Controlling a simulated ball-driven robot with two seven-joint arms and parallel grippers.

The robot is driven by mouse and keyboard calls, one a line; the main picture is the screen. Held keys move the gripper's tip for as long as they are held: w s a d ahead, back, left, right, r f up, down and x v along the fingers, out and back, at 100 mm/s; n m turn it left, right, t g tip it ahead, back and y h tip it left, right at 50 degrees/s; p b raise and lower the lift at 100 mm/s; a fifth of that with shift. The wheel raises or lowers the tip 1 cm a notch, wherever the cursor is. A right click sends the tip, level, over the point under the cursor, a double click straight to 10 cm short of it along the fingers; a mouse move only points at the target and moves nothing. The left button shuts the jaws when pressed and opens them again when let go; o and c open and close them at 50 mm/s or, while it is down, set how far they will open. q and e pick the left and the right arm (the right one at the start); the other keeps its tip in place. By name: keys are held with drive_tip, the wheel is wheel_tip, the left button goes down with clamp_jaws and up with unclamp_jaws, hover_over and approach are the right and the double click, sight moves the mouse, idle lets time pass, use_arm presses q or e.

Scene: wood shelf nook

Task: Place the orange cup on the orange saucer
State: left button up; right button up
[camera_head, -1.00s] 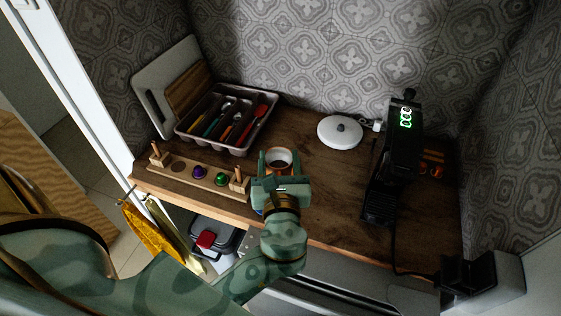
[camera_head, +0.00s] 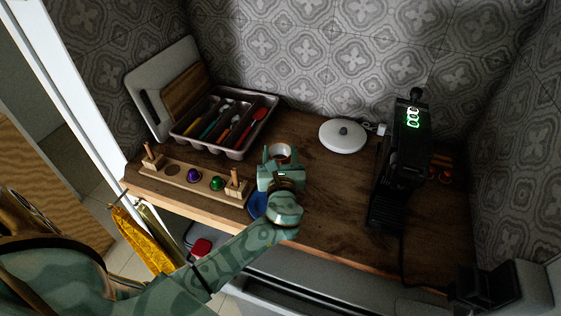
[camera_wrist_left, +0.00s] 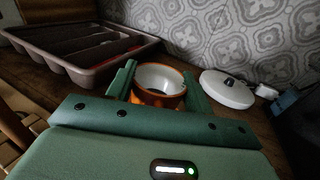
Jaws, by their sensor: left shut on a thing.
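The orange cup (camera_head: 281,148), with a white inside, is held between the fingers of my left gripper (camera_head: 280,156) over the front middle of the wooden counter. In the left wrist view the cup (camera_wrist_left: 158,80) is upright between the two green fingers of the gripper (camera_wrist_left: 160,88). The gap under the cup is hidden, so I cannot tell whether it touches the counter. Small orange items (camera_head: 441,161) lie at the right beside the black machine; I cannot tell whether one is the orange saucer. My right gripper is not in view.
A blue round thing (camera_head: 257,204) shows partly behind my left wrist. A wooden board with pegs and capsules (camera_head: 207,186) lies along the front left edge. Counter between cup and machine is clear.

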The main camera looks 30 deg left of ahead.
use_arm(q)
wheel_tip(320, 180, down, 2)
drive_tip(key=shift+f, duration=0.1)
drive_tip(key=o, duration=1.2)
